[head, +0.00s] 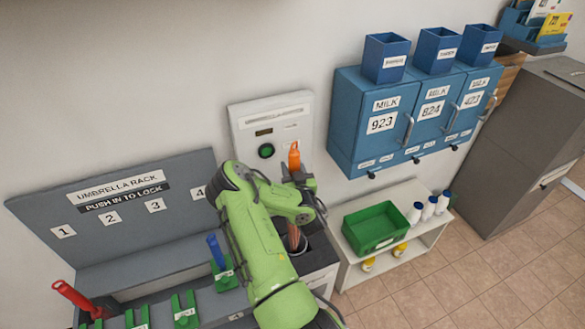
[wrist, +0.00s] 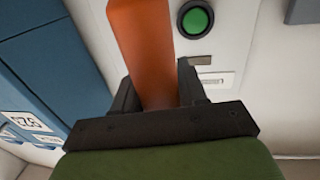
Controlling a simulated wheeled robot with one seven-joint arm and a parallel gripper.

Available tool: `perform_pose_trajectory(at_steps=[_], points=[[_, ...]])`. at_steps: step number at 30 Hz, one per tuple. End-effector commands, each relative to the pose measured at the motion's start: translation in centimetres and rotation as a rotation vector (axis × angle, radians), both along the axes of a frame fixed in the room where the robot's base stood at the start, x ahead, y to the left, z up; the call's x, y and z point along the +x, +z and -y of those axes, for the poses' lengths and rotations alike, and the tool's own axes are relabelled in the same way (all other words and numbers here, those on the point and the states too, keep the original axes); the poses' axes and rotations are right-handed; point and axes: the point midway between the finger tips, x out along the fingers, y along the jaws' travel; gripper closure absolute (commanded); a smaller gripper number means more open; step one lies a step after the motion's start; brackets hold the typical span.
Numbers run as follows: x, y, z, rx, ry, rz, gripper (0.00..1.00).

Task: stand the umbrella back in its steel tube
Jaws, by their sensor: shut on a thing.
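An orange umbrella (head: 294,157) stands roughly upright in front of the wall panel. My gripper (head: 297,176) is shut on its orange handle, which also fills the space between my fingers (wrist: 157,88) in the wrist view. The handle's top sticks out above the fingers. The umbrella's lower part shows below the gripper, at a round grey steel tube (head: 318,241) beside the rack. My arm hides much of the tube, so I cannot tell how deep the tip is in it.
The umbrella rack (head: 120,240) at left holds a red-handled umbrella (head: 75,296) and a blue-handled one (head: 215,251). A white panel with a green button (head: 266,151) is behind my gripper. Blue milk boxes (head: 370,140) and a low shelf with a green crate (head: 355,238) stand right.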

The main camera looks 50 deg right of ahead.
Motion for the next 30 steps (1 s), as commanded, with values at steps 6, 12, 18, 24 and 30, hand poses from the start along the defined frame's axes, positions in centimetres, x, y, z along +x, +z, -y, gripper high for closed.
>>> perform_pose_trajectory(at_steps=[6,12,18,24,30], points=[[0.0,1.5,0.0,-0.001,0.000,0.002,1.00],[0.0,4.5,0.0,0.000,0.000,0.002,1.00],[0.0,7.3,0.0,-0.002,0.000,0.001,1.00],[0.0,10.1,0.0,-0.001,0.000,0.002,1.00],[0.0,11.0,0.0,0.000,0.000,0.002,1.00]])
